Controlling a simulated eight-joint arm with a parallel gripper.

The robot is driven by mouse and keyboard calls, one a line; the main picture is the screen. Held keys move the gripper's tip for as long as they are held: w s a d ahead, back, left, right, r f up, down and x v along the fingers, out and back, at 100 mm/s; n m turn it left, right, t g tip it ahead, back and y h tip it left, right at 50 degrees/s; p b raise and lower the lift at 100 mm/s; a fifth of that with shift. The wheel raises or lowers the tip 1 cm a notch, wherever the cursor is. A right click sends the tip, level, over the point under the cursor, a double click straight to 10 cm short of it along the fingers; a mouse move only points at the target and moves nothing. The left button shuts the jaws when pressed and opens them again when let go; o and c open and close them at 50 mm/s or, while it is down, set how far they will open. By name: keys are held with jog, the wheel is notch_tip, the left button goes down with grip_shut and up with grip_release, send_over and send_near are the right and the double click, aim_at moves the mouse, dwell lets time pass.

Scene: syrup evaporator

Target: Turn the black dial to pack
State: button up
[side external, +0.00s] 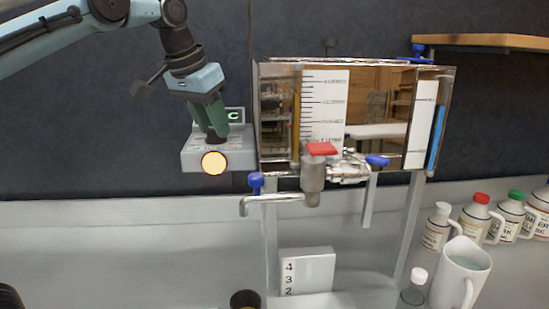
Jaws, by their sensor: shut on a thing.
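The grey control box (238,158) is fixed at the left side of the shiny metal evaporator (380,135). A round lit lamp (214,162) shows on its front, and a small dark display with a green "C" (234,115) stands at its back. My gripper (213,130) points down over the box top and is shut on the black dial (216,138). The fingers hide most of the dial. The markings around it are too small to read, so I cannot tell which setting it points to.
A tap with a red handle (321,149) and blue-handled valves (377,161) stick out of the evaporator's front. A white numbered block (307,271) stands below. A white jug (460,273) and several bottles (475,218) stand at the right. The counter at the left is mostly clear.

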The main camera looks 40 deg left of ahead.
jog(key=m, duration=0.1)
jog(key=m+h, duration=0.1)
jog(key=m, duration=0.1)
jog(key=m+h, duration=0.1)
jog(key=m, duration=0.1)
jog(key=shift+a, duration=0.25)
jog(key=m+g+h, duration=0.1)
jog(key=m, duration=0.2)
jog(key=m+h, duration=0.1)
jog(key=m, duration=0.2)
jog(key=shift+w+a+g, duration=0.1)
jog(key=shift+w+g, duration=0.05)
jog(key=shift+g, duration=0.25)
jog(key=shift+m, duration=0.3)
jog(key=o, duration=1)
jog(key=shift+v, duration=3.75)
